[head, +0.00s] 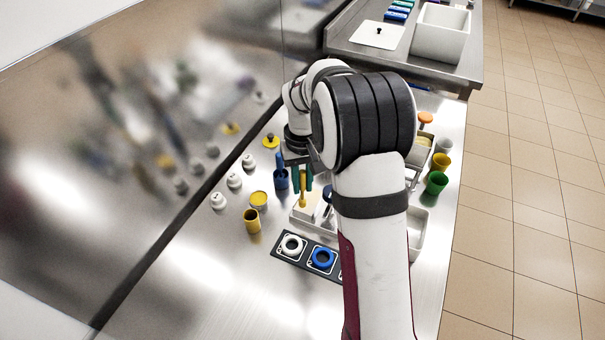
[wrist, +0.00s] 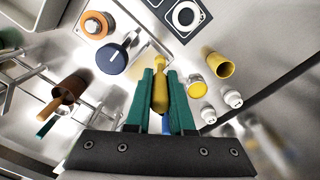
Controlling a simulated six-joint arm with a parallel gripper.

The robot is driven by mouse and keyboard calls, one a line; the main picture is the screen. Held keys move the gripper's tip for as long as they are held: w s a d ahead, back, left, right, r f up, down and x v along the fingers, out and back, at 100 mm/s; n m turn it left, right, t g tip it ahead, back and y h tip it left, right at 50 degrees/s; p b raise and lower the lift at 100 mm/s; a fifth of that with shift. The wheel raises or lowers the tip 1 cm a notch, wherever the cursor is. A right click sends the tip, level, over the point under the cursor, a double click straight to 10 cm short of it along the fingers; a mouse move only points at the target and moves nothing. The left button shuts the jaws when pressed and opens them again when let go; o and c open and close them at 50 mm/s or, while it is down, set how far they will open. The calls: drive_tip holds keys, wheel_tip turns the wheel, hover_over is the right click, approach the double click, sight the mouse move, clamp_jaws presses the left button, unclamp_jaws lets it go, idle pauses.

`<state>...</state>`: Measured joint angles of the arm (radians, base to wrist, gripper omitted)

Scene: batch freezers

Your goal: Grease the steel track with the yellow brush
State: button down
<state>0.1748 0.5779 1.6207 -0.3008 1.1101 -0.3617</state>
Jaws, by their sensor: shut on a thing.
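The yellow brush (head: 303,196) is held between the green fingers of my gripper (head: 303,178), over the middle of the steel bench. In the wrist view the yellow brush (wrist: 160,75) shows between the two green fingertips of my gripper (wrist: 160,85); the fingers are shut on it. I cannot tell whether its lower end touches anything. I cannot pick out the steel track with certainty; my arm hides part of the bench to the right of the brush.
A yellow cup (head: 252,220), a yellow-topped jar (head: 258,198) and several white bottles (head: 234,181) stand farther left. A dark mat with rings (head: 306,255) lies in front. Green cup (head: 436,184) stands right. The front-left bench is clear.

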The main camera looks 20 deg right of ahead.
sight(302, 171)
drive_tip(key=shift+f, duration=0.85)
drive_tip(key=shift+w+d+f, duration=0.3)
drive_tip(key=shift+d+f, duration=0.05)
drive_tip(key=shift+f, duration=0.15)
drive_tip(key=shift+w+d+f, duration=0.1)
drive_tip(key=shift+w+d, duration=2.4)
drive_tip(key=shift+w, duration=0.05)
drive_tip(key=shift+s+a, duration=2.85)
drive_tip(key=shift+s, duration=0.05)
drive_tip(key=shift+r, duration=4.05)
